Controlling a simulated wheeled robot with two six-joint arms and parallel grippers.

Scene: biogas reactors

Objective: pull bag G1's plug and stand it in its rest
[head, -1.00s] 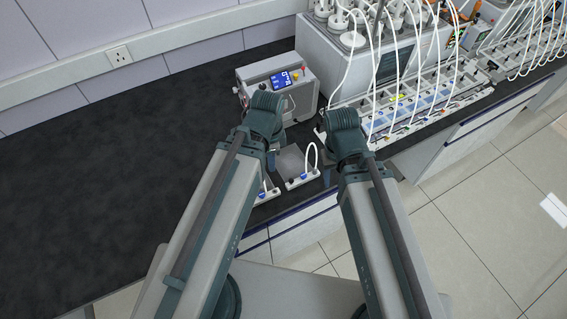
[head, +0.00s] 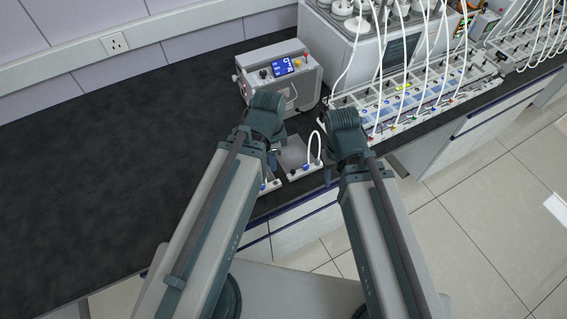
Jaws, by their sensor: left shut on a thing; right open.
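A flat grey gas bag (head: 294,153) lies near the bench's front edge, between my two grippers. A white hose (head: 319,138) arches over its right side, and a white strip with small blue and dark fittings runs along its front. A second white strip (head: 268,186) shows to its left, partly behind my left arm. No label is readable, so I cannot tell which bag is G1. My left gripper (head: 272,163) is shut at the left bag area; what it holds is hidden behind the wrist. My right gripper (head: 329,175) is open, just right of the grey bag.
A grey analyser (head: 282,72) with a blue screen stands behind my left wrist. A long rack (head: 415,100) with several white hoses runs along the bench to the right, before a large reactor unit (head: 365,45). The black bench (head: 110,160) is bare on the left.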

